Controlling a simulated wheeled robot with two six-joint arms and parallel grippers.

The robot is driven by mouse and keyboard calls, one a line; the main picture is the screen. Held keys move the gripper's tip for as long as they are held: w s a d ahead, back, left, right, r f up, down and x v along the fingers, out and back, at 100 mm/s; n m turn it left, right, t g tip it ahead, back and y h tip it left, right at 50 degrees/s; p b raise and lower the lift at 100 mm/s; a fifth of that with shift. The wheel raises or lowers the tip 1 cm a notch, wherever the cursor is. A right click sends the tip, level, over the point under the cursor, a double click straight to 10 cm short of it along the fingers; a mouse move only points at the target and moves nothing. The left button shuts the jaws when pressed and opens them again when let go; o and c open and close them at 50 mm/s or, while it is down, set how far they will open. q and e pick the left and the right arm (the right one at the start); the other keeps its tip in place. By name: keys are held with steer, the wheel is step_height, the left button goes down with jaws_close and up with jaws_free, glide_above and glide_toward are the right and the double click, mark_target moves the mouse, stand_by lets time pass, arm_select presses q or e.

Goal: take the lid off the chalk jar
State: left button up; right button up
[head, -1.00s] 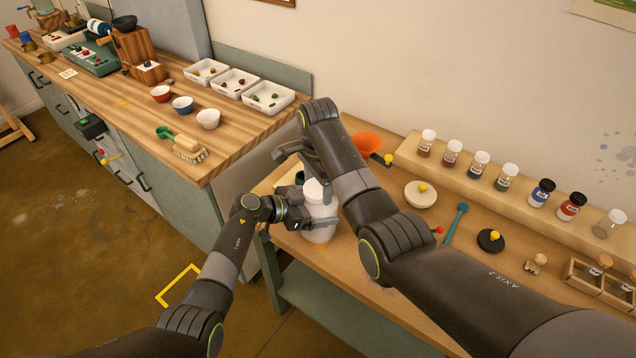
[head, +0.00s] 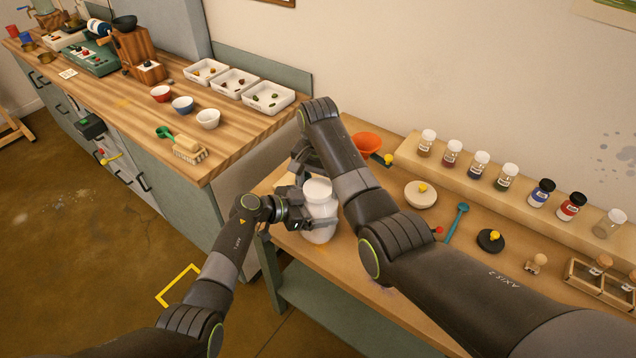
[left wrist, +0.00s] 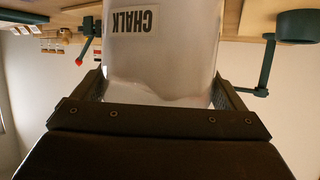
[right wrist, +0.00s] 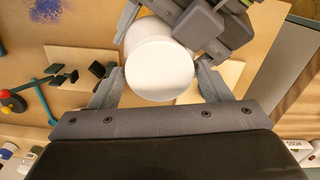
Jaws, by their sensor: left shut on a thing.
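The white chalk jar (head: 320,232) stands on the lower bench with its white lid (head: 317,190) on top. My left gripper (head: 310,222) is shut around the jar's body below the lid. In the left wrist view the jar (left wrist: 165,55) shows its CHALK label between the fingers. My right gripper (right wrist: 160,85) is open. In the right wrist view its fingers are on either side of the lid (right wrist: 160,68), with gaps on both sides. In the head view the right gripper is partly hidden behind my right forearm.
Several pigment jars stand on the raised shelf (head: 445,172) behind. A higher wooden counter (head: 130,100) is to the left.

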steer(key=o, duration=0.3)
step_height(320, 180, up, 4)
steer(key=shift+r, duration=0.25)
steer(key=shift+c, duration=0.5)
steer(key=shift+r+m, duration=1.1)
steer(key=shift+r, duration=0.45)
steer(key=shift+f, duration=3.9)
steer(key=shift+c, duration=0.3)
steer(key=c, duration=0.9)
steer(key=shift+r+n, duration=0.1)
steer(key=shift+n, duration=1.5)
steer(key=shift+c, duration=0.2)
